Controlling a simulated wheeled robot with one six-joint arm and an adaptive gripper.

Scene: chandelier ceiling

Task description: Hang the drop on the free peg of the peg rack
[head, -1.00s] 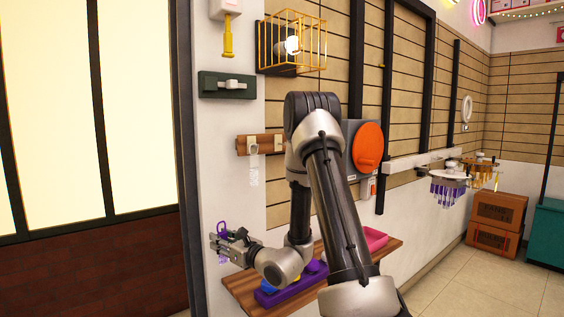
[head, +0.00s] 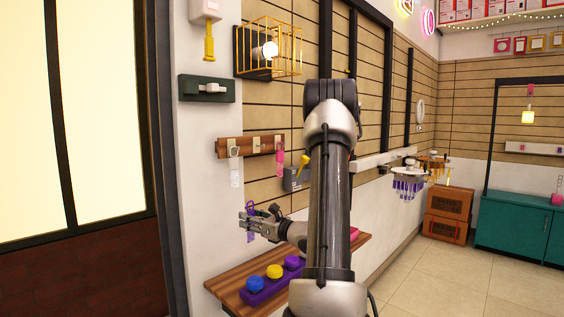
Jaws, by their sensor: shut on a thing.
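My gripper (head: 246,219) is shut on a small purple drop (head: 250,236), which hangs upright below the jaws with its loop above them. The wooden peg rack (head: 222,149) is on the wall, above my gripper in the picture. A clear drop (head: 236,174) hangs at its left peg and a pink drop (head: 280,164) at its right peg. The middle peg (head: 256,146) carries nothing that I can see. The distance from the held drop to the wall is hard to tell.
A wooden shelf (head: 226,283) below holds a purple block with blue, yellow and purple knobs (head: 274,271). A grey box with a yellow lever (head: 297,178) is right of the rack. A chandelier with purple drops (head: 409,186) hangs farther right. My arm hides part of the wall.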

